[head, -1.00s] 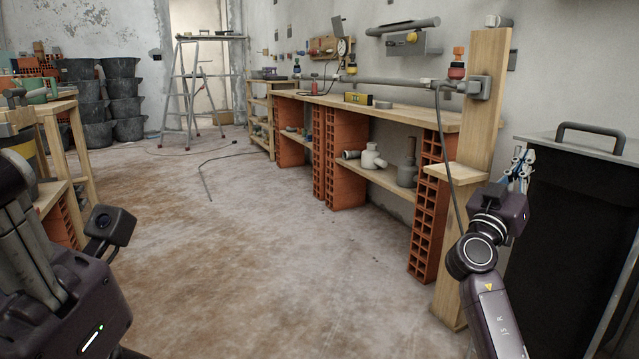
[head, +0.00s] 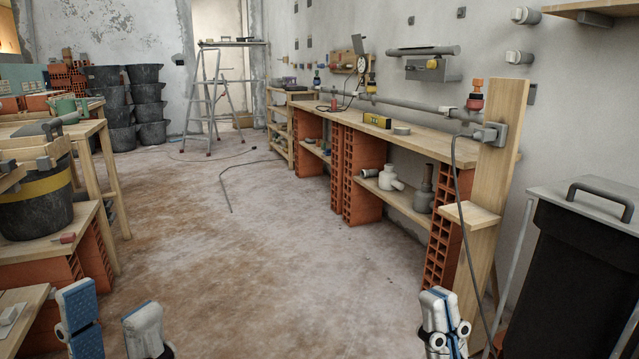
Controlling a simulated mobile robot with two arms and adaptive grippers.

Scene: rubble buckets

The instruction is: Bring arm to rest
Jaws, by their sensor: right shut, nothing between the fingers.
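My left gripper (head: 113,318) is at the bottom left of the head view. Its two pale fingers, one with a blue pad, stand apart with floor showing between them. It appears empty. My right gripper (head: 443,322) is at the bottom, right of the middle, in front of the foot of the wooden post. Its white and blue fingers are together with nothing between them. The rest of both arms is below the picture edge and hidden.
A wooden post (head: 495,170) with a hanging cable and a black bin (head: 575,265) stand at the right. A long workbench (head: 425,135) runs along the wall. A black bucket (head: 38,215) sits on shelving at the left. The middle floor (head: 270,255) is clear.

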